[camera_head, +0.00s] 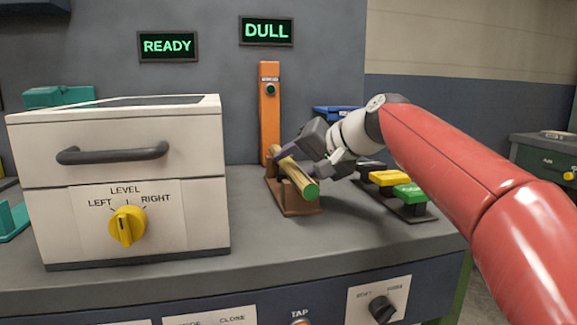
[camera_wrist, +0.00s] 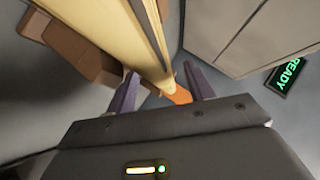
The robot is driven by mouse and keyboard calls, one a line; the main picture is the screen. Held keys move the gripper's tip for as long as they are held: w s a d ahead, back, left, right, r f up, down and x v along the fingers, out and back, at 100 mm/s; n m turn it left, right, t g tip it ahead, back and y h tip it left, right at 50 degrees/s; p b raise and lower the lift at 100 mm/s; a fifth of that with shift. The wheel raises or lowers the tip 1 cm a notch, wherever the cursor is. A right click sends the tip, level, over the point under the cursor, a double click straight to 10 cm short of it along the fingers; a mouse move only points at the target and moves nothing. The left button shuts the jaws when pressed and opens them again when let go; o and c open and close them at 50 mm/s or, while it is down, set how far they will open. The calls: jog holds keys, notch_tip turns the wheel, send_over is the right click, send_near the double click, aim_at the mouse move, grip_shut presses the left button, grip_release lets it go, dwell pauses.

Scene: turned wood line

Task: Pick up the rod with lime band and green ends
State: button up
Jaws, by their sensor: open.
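A pale wooden rod (camera_head: 298,178) with a green near end lies tilted across a brown wooden cradle (camera_head: 293,209) on the bench. I cannot clearly make out a lime band, and its far end is hidden. My gripper (camera_head: 284,154) is at the rod's far part, coming from the right. In the wrist view the rod (camera_wrist: 118,35) runs from the top down into the gap between the two purple fingers of my open gripper (camera_wrist: 160,88). I cannot tell whether either finger touches it. The cradle (camera_wrist: 62,40) shows beneath at the left.
A white box with a handle and yellow knob (camera_head: 127,226) stands left of the cradle. An orange post (camera_head: 269,112) rises behind it. Black, yellow and green blocks (camera_head: 388,178) sit to the right. Signs read READY (camera_head: 167,46) and DULL (camera_head: 266,31).

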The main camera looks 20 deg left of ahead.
jog(key=c, duration=1.1)
jog(key=shift+c, duration=0.2)
